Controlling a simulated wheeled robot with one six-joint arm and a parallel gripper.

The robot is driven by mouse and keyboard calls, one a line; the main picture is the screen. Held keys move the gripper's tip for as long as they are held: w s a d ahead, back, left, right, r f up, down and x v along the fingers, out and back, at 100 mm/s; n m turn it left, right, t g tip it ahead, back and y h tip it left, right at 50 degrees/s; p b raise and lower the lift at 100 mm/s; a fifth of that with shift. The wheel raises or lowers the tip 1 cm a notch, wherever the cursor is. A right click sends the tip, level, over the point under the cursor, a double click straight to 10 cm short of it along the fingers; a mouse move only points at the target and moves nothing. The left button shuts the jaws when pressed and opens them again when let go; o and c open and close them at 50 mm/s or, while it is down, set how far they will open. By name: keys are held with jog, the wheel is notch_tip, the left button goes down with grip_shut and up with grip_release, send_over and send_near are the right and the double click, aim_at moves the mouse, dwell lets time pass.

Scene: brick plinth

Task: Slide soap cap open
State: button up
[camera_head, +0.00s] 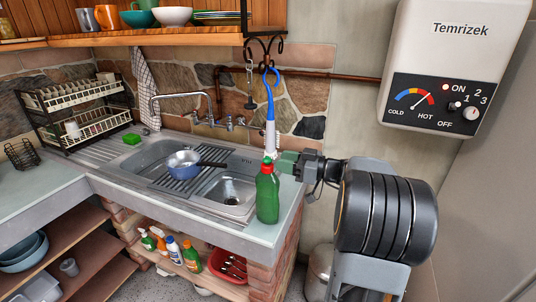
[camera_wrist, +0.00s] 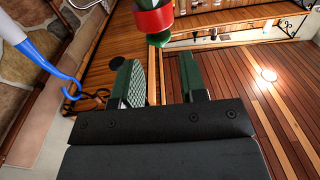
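The soap bottle (camera_head: 267,198) is green with a red top and stands upright on the front right corner of the sink counter. In the wrist view, a red collar with a green tip (camera_wrist: 152,20), which looks like the bottle's top, is at the upper edge, beyond my fingertips. My gripper (camera_head: 284,163) is at the height of the red top, just right of and partly behind it. In the wrist view, my gripper (camera_wrist: 160,75) has its two green fingers apart with nothing between them. Whether a finger touches the cap cannot be told.
A brush with a white and blue handle (camera_head: 270,105) hangs close behind the bottle; its blue hook (camera_wrist: 45,62) shows beside my left finger. The sink holds a blue pan (camera_head: 183,163). A water heater (camera_head: 440,65) is on the right wall. A dish rack (camera_head: 85,110) stands left.

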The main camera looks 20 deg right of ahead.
aim_at(269, 158)
jog(key=shift+p+x, duration=0.7)
jog(key=shift+x, duration=2.2)
grip_shut()
